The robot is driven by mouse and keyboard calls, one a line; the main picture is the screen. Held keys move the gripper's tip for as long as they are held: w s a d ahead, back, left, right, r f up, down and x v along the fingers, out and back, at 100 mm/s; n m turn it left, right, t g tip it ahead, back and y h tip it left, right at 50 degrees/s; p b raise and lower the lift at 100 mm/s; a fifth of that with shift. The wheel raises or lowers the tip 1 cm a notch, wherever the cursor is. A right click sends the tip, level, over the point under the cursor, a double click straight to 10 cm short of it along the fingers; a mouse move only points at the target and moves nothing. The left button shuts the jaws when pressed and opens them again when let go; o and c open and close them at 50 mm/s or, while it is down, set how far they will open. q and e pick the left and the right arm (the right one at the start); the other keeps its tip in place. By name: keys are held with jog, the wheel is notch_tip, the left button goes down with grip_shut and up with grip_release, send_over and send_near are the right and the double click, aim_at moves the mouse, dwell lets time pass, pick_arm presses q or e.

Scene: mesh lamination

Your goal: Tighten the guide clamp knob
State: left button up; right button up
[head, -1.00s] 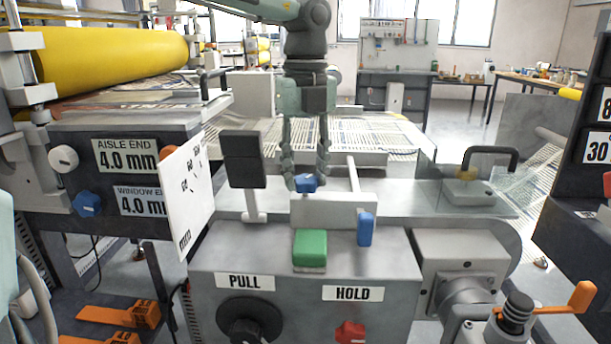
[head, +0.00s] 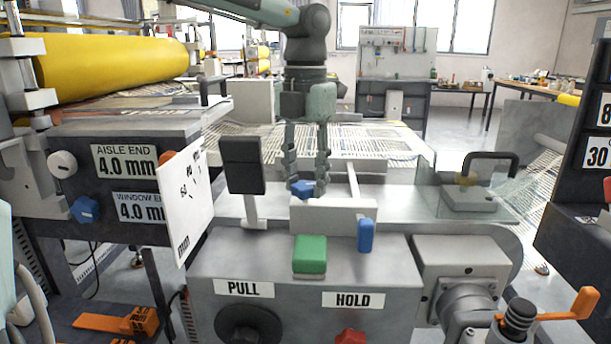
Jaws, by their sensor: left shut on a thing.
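A small blue lobed knob (head: 302,189) sits behind the pale guide block (head: 330,216) on the machine's grey top. My left gripper (head: 306,184) points straight down from above, with its fingertips around the knob, shut on it. Its fingers cover part of the knob's sides. The lower part of the knob is hidden by the guide block. My right gripper is not in view.
A dark upright panel (head: 243,165) stands close left of the gripper. A green button (head: 310,254) and a blue lever (head: 365,235) are in front. A clear guard and black handle (head: 490,160) are to the right.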

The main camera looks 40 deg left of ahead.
aim_at(305, 184)
pick_arm(q)
jog(key=shift+m, duration=1)
jog(key=o, duration=1.2)
jog(key=shift+c, duration=0.2)
notch_tip(305, 184, up, 12)
